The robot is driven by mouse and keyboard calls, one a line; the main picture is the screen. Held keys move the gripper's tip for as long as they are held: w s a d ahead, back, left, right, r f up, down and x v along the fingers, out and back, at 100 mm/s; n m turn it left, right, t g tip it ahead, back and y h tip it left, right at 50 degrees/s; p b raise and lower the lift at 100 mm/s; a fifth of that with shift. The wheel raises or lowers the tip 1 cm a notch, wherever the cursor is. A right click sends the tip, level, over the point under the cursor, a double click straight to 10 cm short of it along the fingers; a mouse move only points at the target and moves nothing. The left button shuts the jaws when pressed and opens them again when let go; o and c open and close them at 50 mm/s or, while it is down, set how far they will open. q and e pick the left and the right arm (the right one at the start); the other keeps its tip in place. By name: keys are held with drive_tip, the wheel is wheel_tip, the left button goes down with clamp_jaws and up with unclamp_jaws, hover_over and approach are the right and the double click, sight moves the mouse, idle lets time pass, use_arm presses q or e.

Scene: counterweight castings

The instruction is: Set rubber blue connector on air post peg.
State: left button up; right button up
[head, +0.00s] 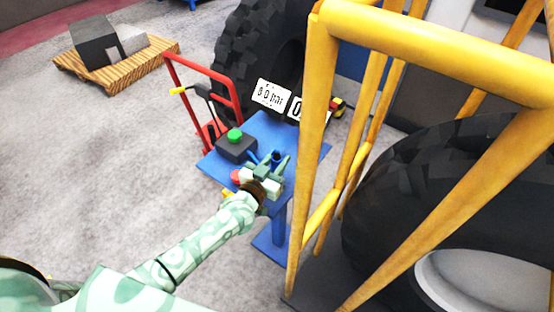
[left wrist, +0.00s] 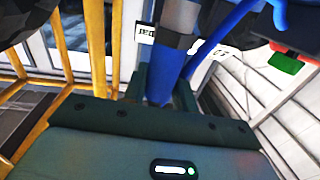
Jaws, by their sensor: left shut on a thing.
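My left gripper (head: 273,170) is over the blue air post's top plate (head: 313,150), beside the black box with the green button. It is shut on the blue connector (left wrist: 168,72), a blue cylinder with a grey band above the fingers in the left wrist view. The dark green fingers (left wrist: 160,100) are on both sides of its lower part. In the head view a small dark blue end (head: 277,155) shows at the fingers. I cannot make out the peg clearly, nor whether the connector touches it. My right gripper is not in view.
The black box with a green button (head: 235,135) and a red button (head: 236,177) are close to my left gripper. A yellow frame (head: 308,150) stands just right of the post. A red hand truck (head: 205,100) and a big tyre (head: 270,50) are behind. A pallet (head: 115,72) stands far left.

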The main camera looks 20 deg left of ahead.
use_arm(q)
drive_tip(key=shift+f+b, duration=0.8)
drive_tip(key=shift+f, duration=0.3)
drive_tip(key=o, duration=0.9)
drive_tip(key=p+v, duration=0.1)
drive_tip(key=v, duration=1.5)
drive_tip(key=shift+s+a+r, duration=0.1)
drive_tip(key=shift+s+a, duration=0.05)
